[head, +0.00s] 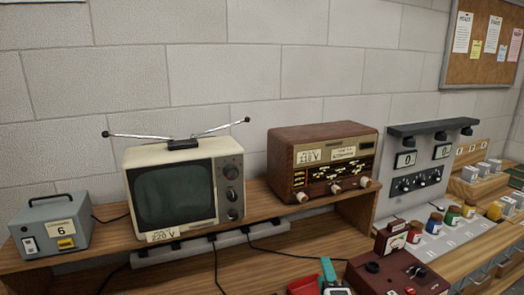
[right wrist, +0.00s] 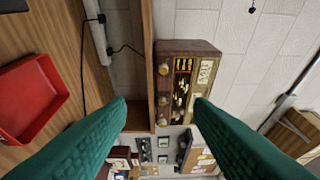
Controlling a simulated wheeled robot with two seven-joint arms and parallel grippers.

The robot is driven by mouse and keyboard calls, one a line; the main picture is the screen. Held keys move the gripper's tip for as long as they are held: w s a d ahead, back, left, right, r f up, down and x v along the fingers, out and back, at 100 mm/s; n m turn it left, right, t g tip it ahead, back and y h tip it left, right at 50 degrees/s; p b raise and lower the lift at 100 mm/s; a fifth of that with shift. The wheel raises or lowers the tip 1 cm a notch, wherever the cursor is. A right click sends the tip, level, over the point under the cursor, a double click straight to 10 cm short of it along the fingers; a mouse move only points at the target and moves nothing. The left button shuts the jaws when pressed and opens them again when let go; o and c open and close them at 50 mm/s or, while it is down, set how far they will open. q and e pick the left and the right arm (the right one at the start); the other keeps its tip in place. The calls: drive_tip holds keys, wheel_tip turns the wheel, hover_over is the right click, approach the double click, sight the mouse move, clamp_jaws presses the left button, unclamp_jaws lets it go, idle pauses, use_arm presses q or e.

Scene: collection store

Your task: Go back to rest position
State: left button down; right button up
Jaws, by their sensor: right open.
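My right gripper (head: 329,273) shows at the bottom edge of the head view, just left of a dark red device, with only part of a teal finger visible. In the right wrist view its two teal fingers (right wrist: 160,112) stand wide apart with nothing between them. Beyond them a brown radio (right wrist: 188,70) shows, turned on its side in that picture. My left gripper is in neither view.
A grey box (head: 48,232), a television (head: 178,190) and the radio (head: 321,160) stand on a wooden shelf (head: 100,248). The dark red device (head: 395,276) stands close right of my gripper. A red tray (right wrist: 28,98) lies on the bench.

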drive_tip(key=s+d+f+m+g+h, duration=0.1)
drive_tip(key=s+d+f+m+g, duration=0.2)
drive_tip(key=s+f+m+g, duration=0.25)
drive_tip(key=s+d+f+m+g, duration=0.2)
drive_tip(key=s+d+f+m, duration=0.15)
drive_tip(key=s+f, duration=0.4)
drive_tip(key=s+f+m+g+y, duration=0.1)
drive_tip(key=s+f+m+g, duration=0.2)
drive_tip(key=s, duration=0.5)
drive_tip(key=s+f+m+g+y, duration=0.1)
drive_tip(key=s+f+m+g, duration=0.25)
drive_tip(key=s, duration=0.35)
drive_tip(key=s+f+g+b, duration=0.2)
drive_tip(key=s+f, duration=0.1)
drive_tip(key=f, duration=2.7)
use_arm(q)
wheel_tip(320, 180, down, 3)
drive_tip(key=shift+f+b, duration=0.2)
drive_tip(key=shift+b, duration=0.5)
use_arm(e)
drive_tip(key=s+d+f+g, duration=0.1)
drive_tip(key=s+d+f, duration=0.2)
drive_tip(key=s+f, duration=1.2)
drive_tip(key=shift+s+h, duration=0.25)
drive_tip(key=shift+h, duration=0.05)
